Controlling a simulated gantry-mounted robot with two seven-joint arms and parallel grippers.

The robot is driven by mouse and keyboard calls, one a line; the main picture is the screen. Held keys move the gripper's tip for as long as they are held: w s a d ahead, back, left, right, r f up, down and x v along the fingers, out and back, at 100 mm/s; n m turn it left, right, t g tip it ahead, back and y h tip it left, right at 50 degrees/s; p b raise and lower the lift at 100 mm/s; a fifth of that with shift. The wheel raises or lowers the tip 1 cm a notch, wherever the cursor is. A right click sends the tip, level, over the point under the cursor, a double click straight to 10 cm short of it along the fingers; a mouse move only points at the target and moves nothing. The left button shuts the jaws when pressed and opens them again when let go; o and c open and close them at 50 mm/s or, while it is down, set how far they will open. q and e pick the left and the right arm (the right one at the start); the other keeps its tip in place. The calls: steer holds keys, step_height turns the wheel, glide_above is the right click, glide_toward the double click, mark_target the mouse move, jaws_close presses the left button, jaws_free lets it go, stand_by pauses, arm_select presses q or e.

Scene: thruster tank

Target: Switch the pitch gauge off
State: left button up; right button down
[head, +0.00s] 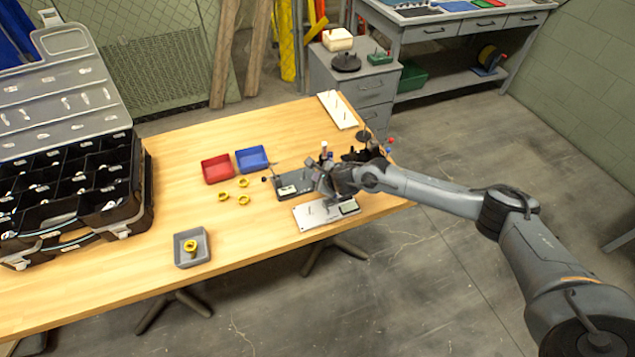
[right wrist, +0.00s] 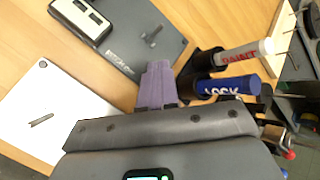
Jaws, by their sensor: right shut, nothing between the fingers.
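I cannot tell for sure which device is the pitch gauge. One candidate is a small box with a pale display (head: 349,207) at the right end of a silver plate (head: 310,219). The other is a cream box with dark insets (right wrist: 80,18) on a dark plate; it also shows in the head view (head: 288,190). My right gripper (right wrist: 157,72) is shut and empty, its fingers over the dark plate's near edge. The silver plate shows left of it in the wrist view (right wrist: 45,112). A lit screen shows at the bottom of that view. My left gripper is not in view.
A white PAINT marker (right wrist: 245,54) and a blue LOCK marker (right wrist: 225,88) lie close right of my fingers. Red (head: 218,169) and blue (head: 252,159) trays and several yellow rings stand left. A grey tray (head: 205,250) and black organiser (head: 148,205) lie farther left.

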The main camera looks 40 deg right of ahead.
steer(key=shift+f, duration=0.3)
steer(key=shift+r, duration=0.2)
stand_by(0.3)
steer(key=shift+r, duration=0.55)
steer(key=shift+r+p, duration=0.8)
steer(key=shift+r, duration=0.05)
step_height(320, 180, up, 4)
steer(key=p, duration=0.2)
steer(key=shift+r+p, duration=0.15)
steer(key=shift+p, duration=0.25)
